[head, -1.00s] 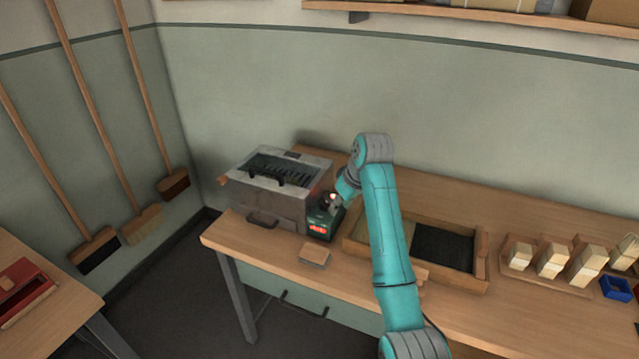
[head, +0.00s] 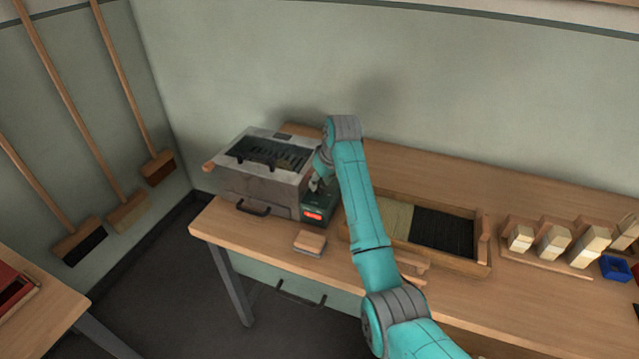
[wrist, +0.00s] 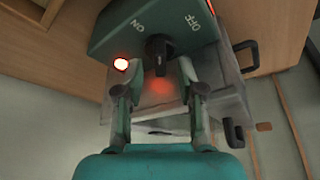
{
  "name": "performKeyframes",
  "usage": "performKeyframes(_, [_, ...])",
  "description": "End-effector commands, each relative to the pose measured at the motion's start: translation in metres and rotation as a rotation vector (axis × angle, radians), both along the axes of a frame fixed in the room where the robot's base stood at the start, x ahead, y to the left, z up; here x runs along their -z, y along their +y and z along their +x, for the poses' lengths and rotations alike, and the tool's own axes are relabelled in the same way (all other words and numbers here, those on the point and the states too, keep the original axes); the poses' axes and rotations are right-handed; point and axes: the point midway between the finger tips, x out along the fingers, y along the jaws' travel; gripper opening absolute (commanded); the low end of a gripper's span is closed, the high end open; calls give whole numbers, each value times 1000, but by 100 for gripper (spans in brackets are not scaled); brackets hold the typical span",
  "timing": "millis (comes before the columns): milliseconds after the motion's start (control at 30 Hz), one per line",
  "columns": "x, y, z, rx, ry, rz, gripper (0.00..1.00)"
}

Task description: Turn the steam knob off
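The dark green control box (head: 330,205) stands on the bench against the right side of the metal steamer (head: 262,182). In the wrist view the box (wrist: 110,35) bears ON and OFF lettering, a lit red lamp (wrist: 120,64) and the black steam knob (wrist: 158,47). The knob's exact setting is hard to read. My gripper (wrist: 157,70) is open, with its fingers apart on either side of the knob's near end. I cannot tell whether they touch it. In the head view my gripper (head: 321,183) is small and partly hidden by my arm, just above the box.
A small wooden block (head: 310,243) lies in front of the box. A wooden tray (head: 483,236) is to its right, then several bristle blocks (head: 553,241) and a blue bin (head: 615,268). The steamer's black handle (head: 252,208) sticks out in front.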

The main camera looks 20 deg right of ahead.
Motion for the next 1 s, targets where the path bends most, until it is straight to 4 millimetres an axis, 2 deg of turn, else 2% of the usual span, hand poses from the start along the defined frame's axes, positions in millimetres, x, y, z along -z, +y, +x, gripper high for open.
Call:
performKeyframes(200, [14,2,5,0,0,0,39])
performKeyframes(467, [15,2,6,-1,-1,-1,39])
performKeyframes(500, [15,2,6,-1,-1,-1,36])
performKeyframes(633, [15,2,6,-1,-1,-1,4])
performKeyframes(667, [15,2,6,-1,-1,-1,0])
performKeyframes(1000, [15,2,6,16,-1,-1,0])
